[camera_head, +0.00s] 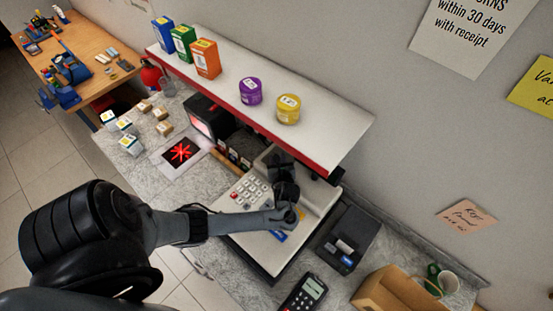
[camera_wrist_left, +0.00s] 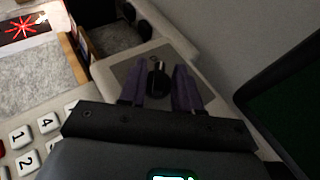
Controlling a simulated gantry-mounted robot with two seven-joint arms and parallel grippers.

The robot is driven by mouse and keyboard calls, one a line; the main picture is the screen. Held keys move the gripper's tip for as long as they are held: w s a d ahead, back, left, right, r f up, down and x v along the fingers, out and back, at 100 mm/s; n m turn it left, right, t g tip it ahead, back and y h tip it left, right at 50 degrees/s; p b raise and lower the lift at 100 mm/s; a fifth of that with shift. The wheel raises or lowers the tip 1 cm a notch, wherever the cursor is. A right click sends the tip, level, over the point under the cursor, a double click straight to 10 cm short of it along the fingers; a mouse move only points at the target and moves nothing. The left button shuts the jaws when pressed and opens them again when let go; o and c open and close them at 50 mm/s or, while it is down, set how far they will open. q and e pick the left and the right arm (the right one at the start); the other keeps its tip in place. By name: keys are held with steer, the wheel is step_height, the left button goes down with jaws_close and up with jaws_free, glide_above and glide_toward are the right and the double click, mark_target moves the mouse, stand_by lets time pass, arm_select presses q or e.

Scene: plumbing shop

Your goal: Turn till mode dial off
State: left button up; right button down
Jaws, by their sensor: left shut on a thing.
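The till (camera_head: 305,225) stands on the counter, with white keys (camera_head: 248,190) that also show at the lower left of the left wrist view (camera_wrist_left: 38,140). The mode dial (camera_wrist_left: 157,78) is a small black knob on a grey-brown plate, seen in the left wrist view. My left gripper (camera_wrist_left: 158,85) is shut on the dial, with one dark finger on each side of it. In the head view my left gripper (camera_head: 274,165) is over the far part of the till and hides the dial. The dial's markings cannot be read. My right gripper is not in view.
A white shelf (camera_head: 330,116) with boxes and two round tubs overhangs the back of the till. A lit red scanner pad (camera_head: 181,152) lies to the left. A black device (camera_head: 346,240), a card terminal (camera_head: 305,293) and a cardboard box (camera_head: 390,292) are to the right.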

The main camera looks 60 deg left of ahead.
arm_select(q)
steer(key=shift+w+d+f+n+g+y, duration=0.15)
steer(key=shift+n+g+y, duration=0.15)
steer(key=shift+n+g, duration=0.6)
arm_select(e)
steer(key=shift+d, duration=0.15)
arm_select(q)
steer(key=o, duration=0.7)
